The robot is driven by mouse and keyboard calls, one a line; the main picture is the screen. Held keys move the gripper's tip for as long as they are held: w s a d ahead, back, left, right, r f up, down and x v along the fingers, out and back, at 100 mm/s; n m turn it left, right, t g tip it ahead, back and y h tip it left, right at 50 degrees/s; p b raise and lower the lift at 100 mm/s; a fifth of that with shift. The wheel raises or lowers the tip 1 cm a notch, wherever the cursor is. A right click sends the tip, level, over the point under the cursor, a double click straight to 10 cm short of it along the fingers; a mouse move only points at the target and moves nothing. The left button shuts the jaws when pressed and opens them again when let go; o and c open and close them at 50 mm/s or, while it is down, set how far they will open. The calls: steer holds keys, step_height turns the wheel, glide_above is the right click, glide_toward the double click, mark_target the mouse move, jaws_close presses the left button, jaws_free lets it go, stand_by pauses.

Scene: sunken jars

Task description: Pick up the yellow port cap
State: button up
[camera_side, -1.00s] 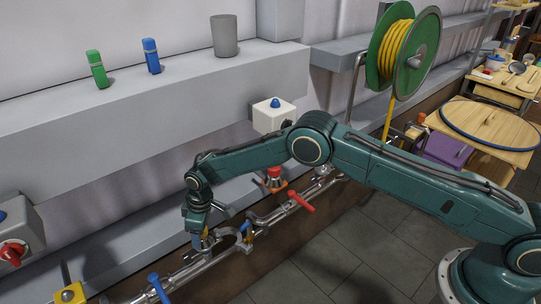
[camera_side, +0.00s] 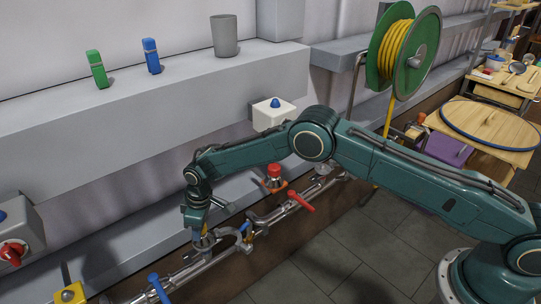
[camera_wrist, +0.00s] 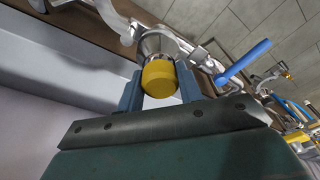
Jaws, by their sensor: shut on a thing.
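The yellow port cap (camera_wrist: 159,78) is a short round plug between the two blue fingers of my gripper (camera_wrist: 160,90) in the wrist view. The fingers are shut on its sides. Just beyond it is a silver flared port (camera_wrist: 162,44) on the pipe; I cannot tell whether the cap still touches it. In the side view my gripper (camera_side: 201,240) points down at the pipe run, and its fingers mostly hide the cap.
The metal pipe (camera_side: 188,272) runs along the wall below a grey ledge. A red-handled valve (camera_side: 301,201) is to the right, and a blue handle (camera_side: 159,288) to the lower left. A blue lever (camera_wrist: 243,61) lies near the port. The tiled floor (camera_side: 330,260) is open.

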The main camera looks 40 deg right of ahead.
step_height(320, 180, up, 9)
steer(key=shift+f, duration=0.15)
stand_by(0.6)
steer(key=shift+d, duration=0.15)
